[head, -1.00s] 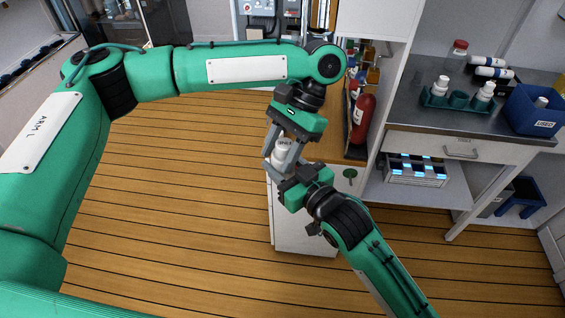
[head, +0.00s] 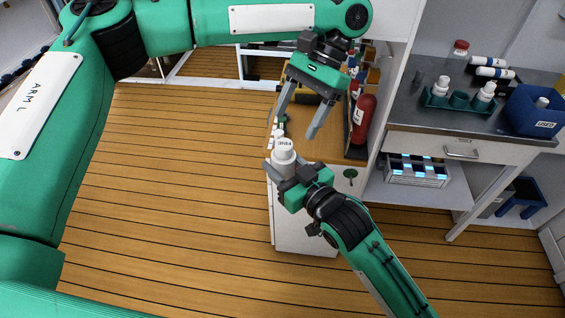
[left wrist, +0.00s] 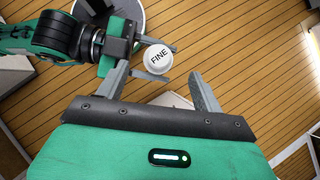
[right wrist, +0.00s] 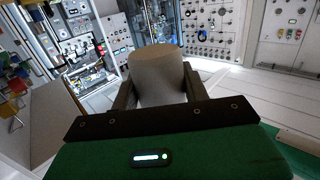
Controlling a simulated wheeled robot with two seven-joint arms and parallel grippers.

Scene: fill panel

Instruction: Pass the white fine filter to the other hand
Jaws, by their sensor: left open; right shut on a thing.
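The white fine filter (head: 284,152) stands upright in my right gripper (head: 282,170), which is shut on its lower part. Its cap reads FINE, also clear in the left wrist view (left wrist: 159,58). In the right wrist view the filter (right wrist: 156,75) fills the space between the fingers. My left gripper (head: 298,118) is open and empty, above the filter and apart from it. In the left wrist view its fingers (left wrist: 160,88) are spread wide, with the filter beyond them.
A white cabinet with a wooden top (head: 335,147) stands behind the grippers, with a red fire extinguisher (head: 363,118) on its right. A counter at right holds a green rack (head: 459,106) with white bottles and a blue USED bin (head: 535,112). The floor at left is clear.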

